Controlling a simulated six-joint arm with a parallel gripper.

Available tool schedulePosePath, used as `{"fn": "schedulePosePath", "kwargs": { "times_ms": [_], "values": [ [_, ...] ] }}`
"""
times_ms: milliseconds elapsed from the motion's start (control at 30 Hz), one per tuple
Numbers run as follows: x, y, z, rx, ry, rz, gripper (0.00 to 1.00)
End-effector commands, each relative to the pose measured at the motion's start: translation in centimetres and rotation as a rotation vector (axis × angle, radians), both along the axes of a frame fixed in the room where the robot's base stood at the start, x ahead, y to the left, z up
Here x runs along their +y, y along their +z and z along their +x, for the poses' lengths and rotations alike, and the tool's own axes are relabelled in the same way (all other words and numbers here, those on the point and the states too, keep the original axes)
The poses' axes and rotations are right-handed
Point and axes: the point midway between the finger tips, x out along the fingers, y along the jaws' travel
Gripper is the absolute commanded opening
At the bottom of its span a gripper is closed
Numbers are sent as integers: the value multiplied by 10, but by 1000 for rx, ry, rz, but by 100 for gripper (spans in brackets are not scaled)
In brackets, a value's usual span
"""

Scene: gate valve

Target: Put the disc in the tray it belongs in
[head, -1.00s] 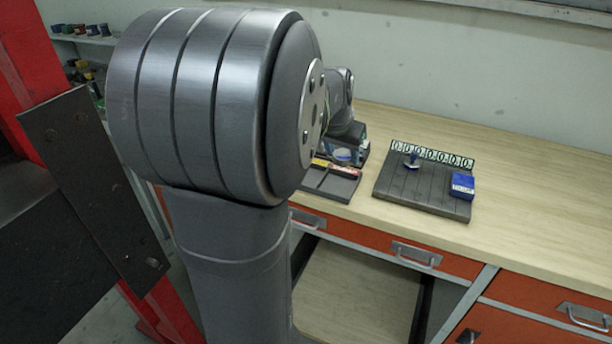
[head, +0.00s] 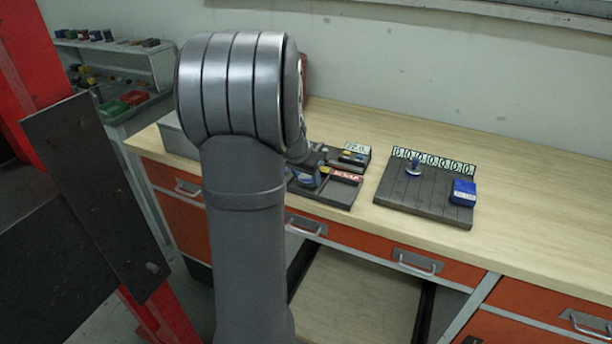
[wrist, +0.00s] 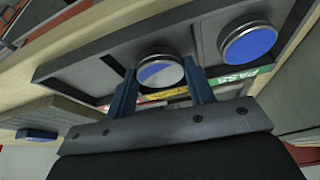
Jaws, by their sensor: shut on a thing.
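In the wrist view, my gripper (wrist: 160,68) has its two blue fingers shut on a disc (wrist: 161,73) with a part-blue, part-white face. The held disc is over a middle part of the dark divided tray (wrist: 90,62); I cannot tell whether it touches the floor. A second disc (wrist: 250,42), blue and white, lies in the compartment by the green PASS label (wrist: 238,84). A yellow label (wrist: 166,94) is partly hidden behind my gripper. In the head view, the tray (head: 335,197) and a red label (head: 345,177) show beside my arm, which hides much of the rest.
A dark stand with a white label (head: 356,148) is behind the tray. The bench's right side is clear.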

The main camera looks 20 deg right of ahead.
Motion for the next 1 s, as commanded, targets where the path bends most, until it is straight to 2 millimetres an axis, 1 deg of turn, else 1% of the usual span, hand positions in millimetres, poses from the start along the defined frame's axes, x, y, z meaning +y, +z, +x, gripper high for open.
{"fn": "schedulePosePath", "kwargs": {
  "times_ms": [367,400,433,667,767,867,1000],
  "values": [
    [-1,-5,0,-2,0,-1,14],
    [0,-5,0,-1,0,-2,54],
    [0,-5,0,-1,0,-2,57],
    [0,-5,0,-1,0,-2,57],
    [0,-2,0,-3,-1,-1,57],
    [2,7,-2,-3,1,-1,57],
    [9,30,-8,-5,1,-2,57]
  ]
}}
